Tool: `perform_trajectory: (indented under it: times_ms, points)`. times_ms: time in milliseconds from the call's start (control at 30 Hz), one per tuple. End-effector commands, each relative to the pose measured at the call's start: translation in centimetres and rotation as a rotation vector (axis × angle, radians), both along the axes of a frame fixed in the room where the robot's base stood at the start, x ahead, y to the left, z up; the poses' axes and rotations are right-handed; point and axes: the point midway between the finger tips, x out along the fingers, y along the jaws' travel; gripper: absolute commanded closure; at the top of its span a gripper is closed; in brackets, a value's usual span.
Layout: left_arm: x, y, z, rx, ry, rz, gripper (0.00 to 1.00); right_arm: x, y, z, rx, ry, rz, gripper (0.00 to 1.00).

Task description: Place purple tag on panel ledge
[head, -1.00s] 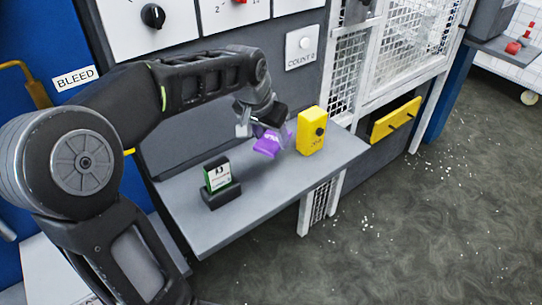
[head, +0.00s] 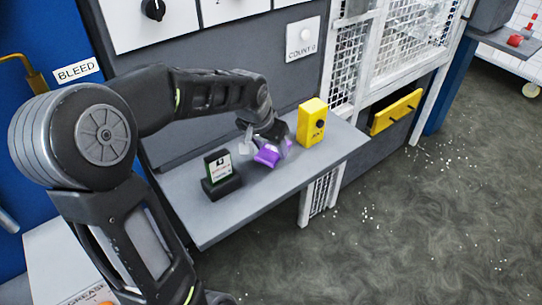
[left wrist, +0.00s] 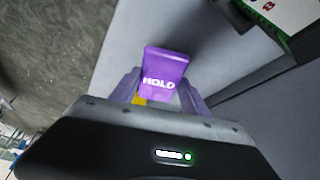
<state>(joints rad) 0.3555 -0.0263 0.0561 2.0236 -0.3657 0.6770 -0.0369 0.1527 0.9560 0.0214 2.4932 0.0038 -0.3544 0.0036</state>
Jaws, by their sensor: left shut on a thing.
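The purple tag (head: 268,154) is held at the end of my left arm, close over the grey panel ledge (head: 290,172). In the left wrist view the tag (left wrist: 164,72) sits between the two fingers and shows white lettering that reads HOLD. My left gripper (head: 262,145) is shut on it. I cannot tell whether the tag's lower edge touches the ledge. The ledge also shows behind the tag in the left wrist view (left wrist: 140,30). My right gripper is not in view.
A yellow box (head: 312,122) stands on the ledge right of the tag. A green and white card in a dark holder (head: 220,172) stands to its left. The ledge's front strip is clear. A mesh cage (head: 400,55) and a yellow drawer front (head: 396,111) are at the right.

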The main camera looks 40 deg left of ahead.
Motion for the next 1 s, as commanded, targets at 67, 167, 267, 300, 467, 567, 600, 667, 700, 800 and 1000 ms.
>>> perform_trajectory:
  times_ms: [67, 167, 267, 300, 467, 567, 600, 667, 700, 800, 1000]
  points:
    - [0.0, 0.0, -0.1, 0.0, 0.0, 0.0, 0.86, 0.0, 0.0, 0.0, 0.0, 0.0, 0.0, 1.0]
    - [-0.1, 0.0, -1.1, -0.001, 0.003, 0.0, 0.86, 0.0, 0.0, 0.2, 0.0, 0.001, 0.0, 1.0]
    - [-0.1, 0.0, -2.6, -0.002, 0.004, 0.001, 0.86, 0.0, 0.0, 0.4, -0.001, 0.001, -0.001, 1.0]
    - [-0.1, 0.0, -3.1, -0.002, 0.003, 0.001, 0.86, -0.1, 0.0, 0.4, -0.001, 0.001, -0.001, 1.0]
    - [0.0, 0.0, -3.7, 0.0, -0.001, 0.0, 0.86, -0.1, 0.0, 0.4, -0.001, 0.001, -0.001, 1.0]
    - [0.0, 0.0, -3.7, 0.0, -0.001, 0.0, 0.86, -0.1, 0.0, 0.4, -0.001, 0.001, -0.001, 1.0]
    - [0.0, 0.0, -3.7, 0.0, -0.001, 0.0, 0.86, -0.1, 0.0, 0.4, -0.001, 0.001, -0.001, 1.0]
    - [0.0, 0.0, -3.8, 0.0, -0.001, 0.0, 0.86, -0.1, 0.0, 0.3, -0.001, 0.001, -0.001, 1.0]
    - [0.0, 0.0, -4.0, 0.0, -0.001, 0.0, 0.86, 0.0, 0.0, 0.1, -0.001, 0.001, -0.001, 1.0]
    - [0.0, 0.0, -4.0, 0.0, -0.001, 0.0, 0.43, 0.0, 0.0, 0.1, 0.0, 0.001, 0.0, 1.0]
    - [0.0, 0.0, -4.0, 0.0, -0.001, 0.0, 0.27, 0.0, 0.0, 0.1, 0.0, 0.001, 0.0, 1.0]
